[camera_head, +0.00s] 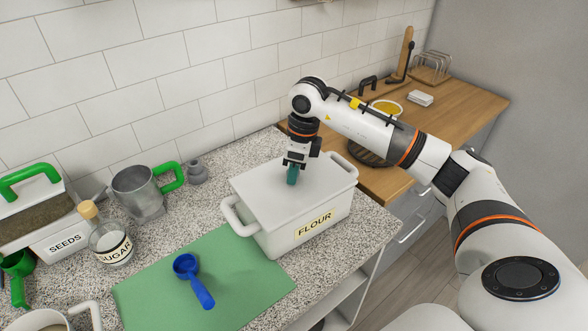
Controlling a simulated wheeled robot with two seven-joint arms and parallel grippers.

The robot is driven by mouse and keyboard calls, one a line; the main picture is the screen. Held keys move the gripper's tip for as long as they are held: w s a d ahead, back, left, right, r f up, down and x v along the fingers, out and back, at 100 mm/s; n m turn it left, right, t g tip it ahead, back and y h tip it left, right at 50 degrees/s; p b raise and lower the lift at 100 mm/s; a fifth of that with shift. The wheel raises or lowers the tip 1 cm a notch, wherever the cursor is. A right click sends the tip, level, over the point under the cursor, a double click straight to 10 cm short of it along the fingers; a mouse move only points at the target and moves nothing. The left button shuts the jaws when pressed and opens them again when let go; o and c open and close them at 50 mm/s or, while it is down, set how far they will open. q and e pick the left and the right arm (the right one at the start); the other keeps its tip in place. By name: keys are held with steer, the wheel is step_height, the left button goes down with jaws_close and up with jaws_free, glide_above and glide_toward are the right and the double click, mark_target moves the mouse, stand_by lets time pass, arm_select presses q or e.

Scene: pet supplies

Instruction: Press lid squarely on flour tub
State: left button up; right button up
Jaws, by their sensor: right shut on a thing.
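The white flour tub (318,226) stands on the speckled counter, with a "FLOUR" label on its front and a looped handle at each end. Its flat white lid (262,190) lies over the top and looks level; I cannot tell whether its edges are fully seated. My right gripper (292,178) points down over the middle of the lid and is shut on a teal piece (292,174), which looks like the lid's knob. The fingers partly hide it. My left gripper is not in view.
A green mat (225,262) with a blue scoop (193,280) lies in front of the tub. A sugar jar (110,243), seeds box (62,240) and metal sifter (138,192) stand left. A wooden worktop (465,97) with kitchenware lies behind right.

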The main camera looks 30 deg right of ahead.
steer(key=o, duration=1.1)
steer(key=shift+o, duration=0.5)
steer(key=o, duration=0.4)
steer(key=shift+r, duration=0.15)
steer(key=shift+r+p, duration=2.25)
steer(key=shift+r, duration=1.15)
steer(key=shift+c, duration=0.2)
